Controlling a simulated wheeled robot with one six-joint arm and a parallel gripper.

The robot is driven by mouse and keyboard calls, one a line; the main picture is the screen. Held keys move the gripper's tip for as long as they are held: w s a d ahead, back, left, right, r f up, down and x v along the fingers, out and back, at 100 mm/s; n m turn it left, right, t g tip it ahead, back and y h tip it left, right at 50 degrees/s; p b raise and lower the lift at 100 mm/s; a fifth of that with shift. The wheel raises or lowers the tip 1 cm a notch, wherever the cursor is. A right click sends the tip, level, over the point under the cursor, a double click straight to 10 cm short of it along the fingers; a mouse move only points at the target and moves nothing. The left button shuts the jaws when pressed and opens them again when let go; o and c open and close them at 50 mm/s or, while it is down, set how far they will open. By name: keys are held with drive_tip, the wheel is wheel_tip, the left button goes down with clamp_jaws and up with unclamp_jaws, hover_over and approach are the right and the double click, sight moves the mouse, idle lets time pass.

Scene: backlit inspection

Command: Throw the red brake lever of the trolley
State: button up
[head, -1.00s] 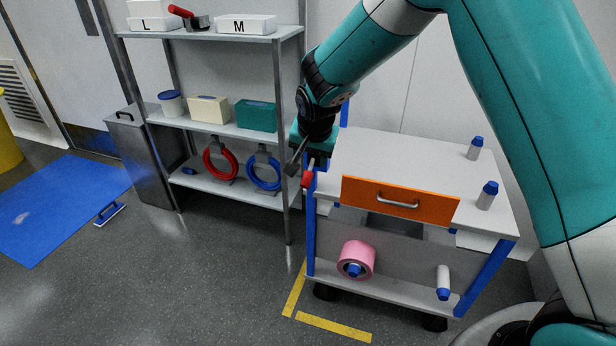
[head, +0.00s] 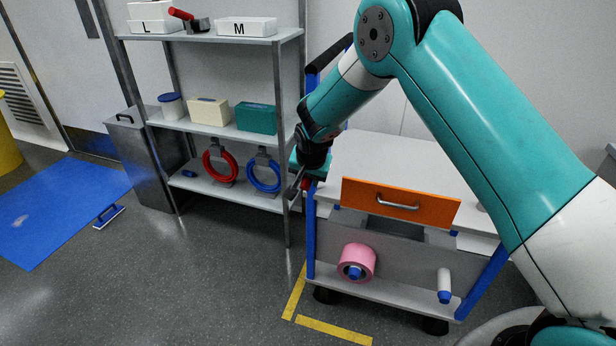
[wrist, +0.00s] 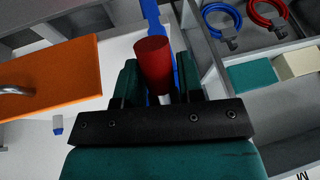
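The red brake lever (head: 306,184) is at the trolley's (head: 380,152) front left corner, by the blue post. In the wrist view its red handle (wrist: 153,62) stands between my two fingers, with a bit of pale shaft below it. My gripper (wrist: 158,85) is open around the handle, one finger on each side; whether either finger touches it is hard to tell. In the head view my gripper (head: 300,180) is at the lever and partly hides it.
An orange drawer (head: 400,202) with a metal handle is just right of the lever. A shelf unit (head: 240,196) with red and blue rings stands close on the left. A pink roll (head: 357,260) is on the trolley's lower level.

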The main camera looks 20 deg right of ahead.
clamp_jaws()
drive_tip(key=shift+r, duration=0.15)
drive_tip(key=r+g+y+p, duration=0.1)
drive_tip(key=p, duration=0.2)
drive_tip(key=shift+s+a+r+g, duration=0.1)
drive_tip(key=shift+s+r+g, duration=0.05)
drive_tip(key=shift+g, duration=0.25)
drive_tip(key=shift+s+a+r+m+g+y+p, duration=0.15)
drive_tip(key=shift+r+g+y+p, duration=0.2)
drive_tip(key=shift+g+y+p, duration=0.35)
drive_tip(key=shift+d+r+m+g+y+p, duration=0.15)
drive_tip(key=shift+r+g+y+p, duration=0.3)
drive_tip(key=shift+g+p, duration=0.45)
drive_tip(key=shift+a+f, duration=0.1)
drive_tip(key=shift+o, duration=2.2)
unclamp_jaws()
